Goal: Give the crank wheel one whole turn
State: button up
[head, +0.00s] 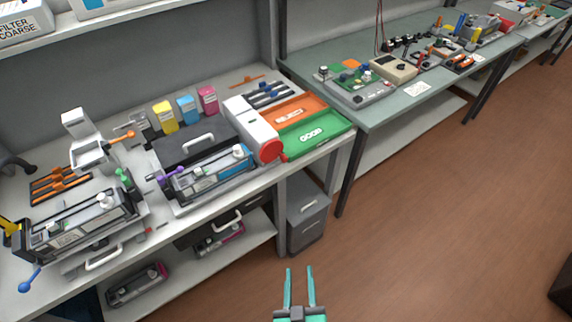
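A round red wheel (270,151) sits on the front end of a white box-shaped machine (241,119) on the near bench. It looks like the crank wheel, and a small red knob sticks out at its lower right. My gripper (299,269) is at the bottom middle of the head view, with two teal fingers apart and nothing between them. It is over the floor in front of the bench, well apart from the wheel.
Right of the wheel lie a green tray (330,134) and an orange tray (296,106). A grey cabinet (307,218) stands below. Left are a dark machine with a cartridge (210,175) and a blue-knobbed lever (30,281).

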jog(key=w+r+n+y, duration=0.2)
jog(key=w+r+n, duration=0.1)
jog(key=w, duration=0.7)
jog(key=n+t+y, duration=0.2)
jog(key=n+y, duration=0.3)
jog(key=n, duration=0.1)
send_near(285, 161)
jog(key=x, duration=0.8)
jog(key=shift+w, duration=0.35)
jog(key=shift+f, duration=0.1)
jog(key=shift+s, duration=0.1)
jog(key=c, duration=0.7)
jog(key=shift+a, duration=0.2)
grip_shut()
